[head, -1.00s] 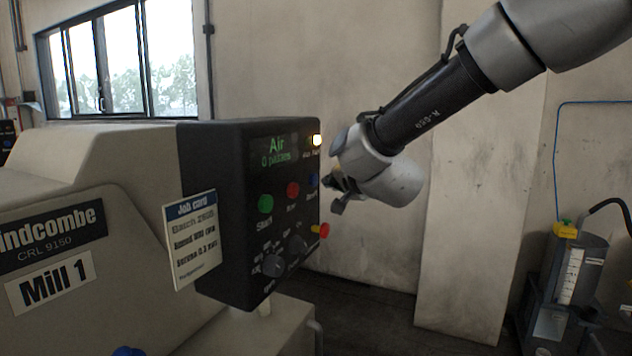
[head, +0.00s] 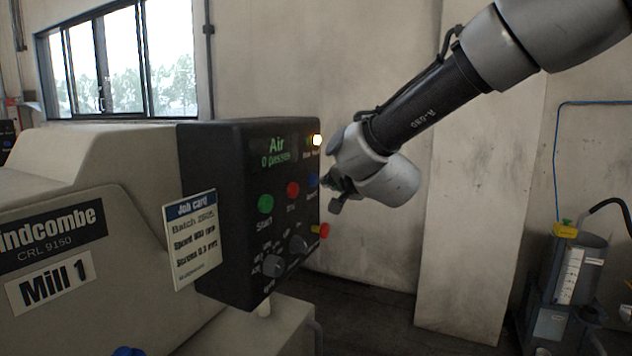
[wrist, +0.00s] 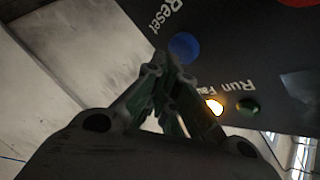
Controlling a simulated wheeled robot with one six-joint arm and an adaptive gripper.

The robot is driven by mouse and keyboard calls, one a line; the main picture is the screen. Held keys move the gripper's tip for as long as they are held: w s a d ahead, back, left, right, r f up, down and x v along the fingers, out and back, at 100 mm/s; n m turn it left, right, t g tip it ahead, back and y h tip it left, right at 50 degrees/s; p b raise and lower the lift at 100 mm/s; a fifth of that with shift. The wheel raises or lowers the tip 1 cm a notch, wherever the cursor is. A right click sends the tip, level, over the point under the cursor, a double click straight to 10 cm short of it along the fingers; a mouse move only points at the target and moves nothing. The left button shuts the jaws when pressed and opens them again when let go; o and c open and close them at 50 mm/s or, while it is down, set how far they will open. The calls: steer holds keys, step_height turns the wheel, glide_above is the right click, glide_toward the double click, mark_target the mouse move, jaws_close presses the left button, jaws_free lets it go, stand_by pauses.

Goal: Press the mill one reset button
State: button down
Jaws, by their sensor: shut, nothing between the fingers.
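The mill one control panel (head: 240,150) is a black box on the mill marked Mill 1. Its blue reset button (head: 313,180) is at the right edge of the button row, beside a red button (head: 293,190) and a green start button (head: 265,204). In the wrist view the blue button (wrist: 184,46), with the word Reset beside it, lies just beyond my fingertips. My gripper (head: 328,182) is shut and empty, its tips close to the button; I cannot tell whether they touch it. It also shows in the wrist view (wrist: 168,66).
A lit fault lamp (head: 317,140) shows on the panel, and the display (head: 275,152) reads Air. A red knob on yellow (head: 321,230) and selector knobs (head: 274,265) sit lower. A job card (head: 192,240) stands left of them.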

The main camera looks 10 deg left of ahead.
steer(key=shift+w+a, duration=0.2)
steer(key=shift+a, duration=0.35)
stand_by(0.7)
steer(key=shift+d, duration=0.15)
steer(key=shift+s+d, duration=0.3)
steer(key=shift+d, duration=0.35)
steer(key=shift+s+d, duration=0.3)
steer(key=shift+d, duration=0.5)
steer(key=shift+s+d, duration=0.25)
steer(key=shift+d, duration=0.55)
steer(key=shift+s+d, duration=0.3)
steer(key=shift+d, duration=0.5)
